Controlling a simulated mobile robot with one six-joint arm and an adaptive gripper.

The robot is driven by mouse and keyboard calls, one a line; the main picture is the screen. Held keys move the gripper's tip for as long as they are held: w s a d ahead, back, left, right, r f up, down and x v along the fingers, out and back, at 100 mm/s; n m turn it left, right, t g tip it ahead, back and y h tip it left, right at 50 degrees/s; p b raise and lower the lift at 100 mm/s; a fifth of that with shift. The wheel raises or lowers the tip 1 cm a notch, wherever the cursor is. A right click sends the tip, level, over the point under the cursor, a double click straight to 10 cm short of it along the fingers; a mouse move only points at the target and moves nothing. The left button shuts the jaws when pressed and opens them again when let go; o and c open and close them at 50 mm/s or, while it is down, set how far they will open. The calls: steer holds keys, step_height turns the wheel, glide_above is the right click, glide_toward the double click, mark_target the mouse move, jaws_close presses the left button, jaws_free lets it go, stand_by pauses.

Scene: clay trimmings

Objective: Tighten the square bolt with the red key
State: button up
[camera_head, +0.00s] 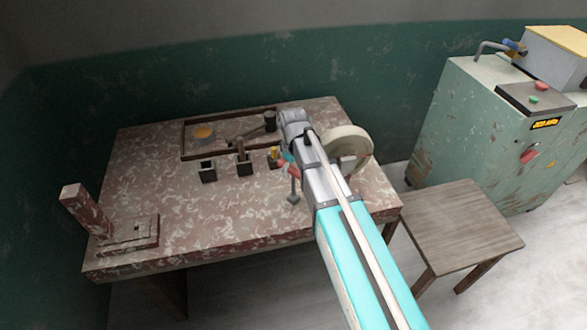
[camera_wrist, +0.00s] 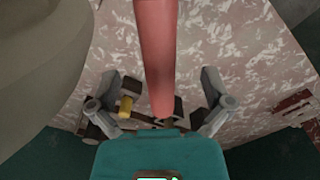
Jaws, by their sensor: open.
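The red key (camera_head: 290,169) stands near the table's right front part in the head view. Its red handle is tilted and a grey shaft runs down to a wider end. In the wrist view the red handle (camera_wrist: 157,55) comes in from the top and passes between the fingers. My gripper (camera_wrist: 160,95) is open, with a finger on either side of the handle and visible gaps. In the head view my gripper (camera_head: 284,157) is small and partly hidden by my arm. A fixture with a small raised piece (camera_head: 137,227), perhaps the square bolt, lies at the table's left.
An upright post (camera_head: 82,207) rises beside that fixture. Black holders (camera_head: 207,172), a framed tray (camera_head: 184,139) and a pale wheel (camera_head: 348,142) stand on the table (camera_head: 190,225). A stool (camera_head: 460,225) and green machine (camera_head: 465,120) are at right. The table's front middle is clear.

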steer(key=shift+f+b, duration=0.4)
steer(key=shift+f, duration=0.3)
jaws_close()
